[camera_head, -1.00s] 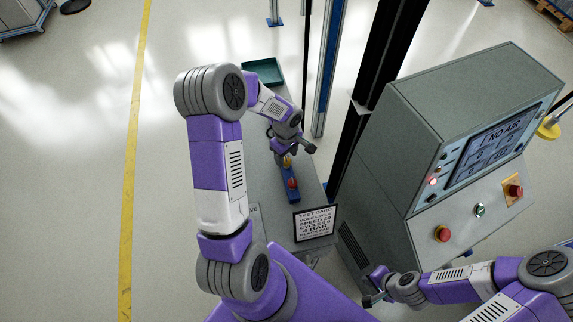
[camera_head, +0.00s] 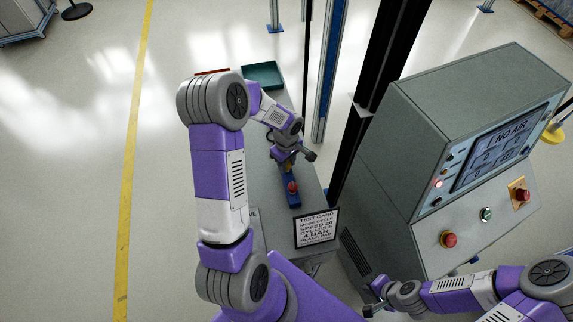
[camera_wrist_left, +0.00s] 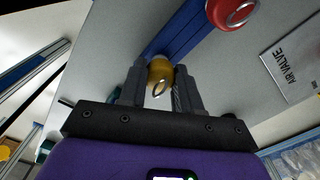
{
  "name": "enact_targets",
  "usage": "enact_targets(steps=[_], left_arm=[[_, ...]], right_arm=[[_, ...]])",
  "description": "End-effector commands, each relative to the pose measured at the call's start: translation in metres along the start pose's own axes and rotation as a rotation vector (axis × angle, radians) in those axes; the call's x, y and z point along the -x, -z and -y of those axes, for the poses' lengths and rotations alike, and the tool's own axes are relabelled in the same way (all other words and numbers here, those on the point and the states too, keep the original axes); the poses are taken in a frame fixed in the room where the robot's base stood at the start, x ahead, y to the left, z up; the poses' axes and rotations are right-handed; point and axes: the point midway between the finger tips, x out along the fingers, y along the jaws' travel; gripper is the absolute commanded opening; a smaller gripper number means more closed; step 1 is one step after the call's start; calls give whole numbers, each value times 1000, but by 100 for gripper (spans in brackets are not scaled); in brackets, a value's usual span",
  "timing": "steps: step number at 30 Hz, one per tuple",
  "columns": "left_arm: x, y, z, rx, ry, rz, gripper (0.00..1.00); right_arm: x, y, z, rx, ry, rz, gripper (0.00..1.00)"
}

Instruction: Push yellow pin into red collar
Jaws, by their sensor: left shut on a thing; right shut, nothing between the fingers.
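The yellow pin (camera_wrist_left: 160,70), a rounded yellow knob with a metal ring, sits between the fingers of my left gripper (camera_wrist_left: 158,88) in the left wrist view. My left gripper (camera_head: 288,164) is shut on it over a blue bar (camera_head: 294,200) on the grey bench. A red round part with a metal ring (camera_wrist_left: 232,12) is on the same bar, just beyond the yellow pin; it also shows in the head view (camera_head: 292,187). I cannot tell whether it is the red collar. The pin's lower end is hidden. My right gripper (camera_head: 374,295) is shut and empty, low by the console.
A test card (camera_head: 316,228) stands at the bench's near right edge. A green tray (camera_head: 263,75) is at the far end. The grey console (camera_head: 450,150), its screen reading "NO AIR", and a black post (camera_head: 375,80) stand to the right. Open floor lies left.

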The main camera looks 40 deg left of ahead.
Motion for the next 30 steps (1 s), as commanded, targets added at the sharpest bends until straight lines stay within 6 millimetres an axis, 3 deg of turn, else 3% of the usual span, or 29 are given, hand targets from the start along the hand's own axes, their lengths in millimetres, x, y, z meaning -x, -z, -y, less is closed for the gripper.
enact_targets(steps=[30], left_arm=[[33,0,0,0,0,0,6]], right_arm=[[17,-1,6,0,0,0,0]])
